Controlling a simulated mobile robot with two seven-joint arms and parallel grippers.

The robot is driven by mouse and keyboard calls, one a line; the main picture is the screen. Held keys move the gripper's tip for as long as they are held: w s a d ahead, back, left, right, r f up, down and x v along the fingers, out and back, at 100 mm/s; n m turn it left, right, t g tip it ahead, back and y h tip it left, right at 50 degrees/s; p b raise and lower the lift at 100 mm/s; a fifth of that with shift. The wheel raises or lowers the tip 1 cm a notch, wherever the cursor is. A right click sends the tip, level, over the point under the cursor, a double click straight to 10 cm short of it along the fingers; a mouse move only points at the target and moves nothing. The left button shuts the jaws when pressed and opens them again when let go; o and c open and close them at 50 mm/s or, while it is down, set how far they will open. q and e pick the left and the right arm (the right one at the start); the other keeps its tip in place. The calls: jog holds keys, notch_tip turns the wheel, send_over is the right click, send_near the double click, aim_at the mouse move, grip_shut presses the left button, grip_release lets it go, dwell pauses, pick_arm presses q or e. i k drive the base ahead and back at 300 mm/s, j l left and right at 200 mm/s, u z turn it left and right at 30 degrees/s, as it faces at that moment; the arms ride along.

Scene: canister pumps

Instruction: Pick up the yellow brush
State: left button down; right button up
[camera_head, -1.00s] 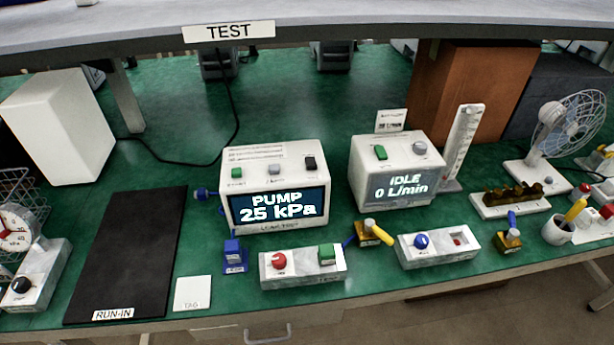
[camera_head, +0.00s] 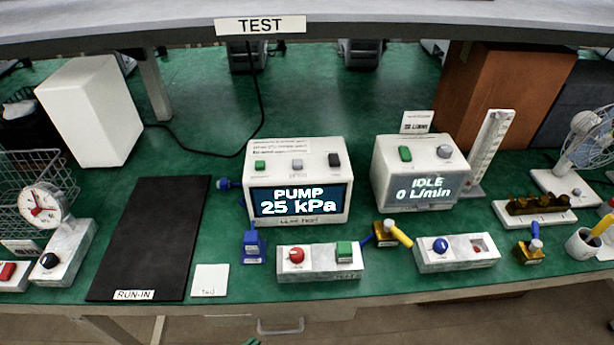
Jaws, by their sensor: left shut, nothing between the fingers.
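The yellow brush (camera_head: 602,226) stands tilted in a white cup (camera_head: 581,243) at the far right of the bench. Only its yellow handle shows; its lower end is hidden in the cup. A small dark tip of my left gripper (camera_head: 251,341) shows at the bottom edge, in front of the bench. It is shut and empty, far to the left of the brush. My right gripper is not in view.
Near the cup are a brass valve block (camera_head: 529,250), a white fan (camera_head: 568,187) and a white switch box (camera_head: 457,252). The pump unit (camera_head: 297,228) stands mid-bench. A black RUN-IN mat (camera_head: 150,235) lies bare at left. The TEST shelf (camera_head: 120,30) overhangs the back.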

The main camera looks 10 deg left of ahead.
aim_at(608, 220)
jog(key=z, duration=1.5)
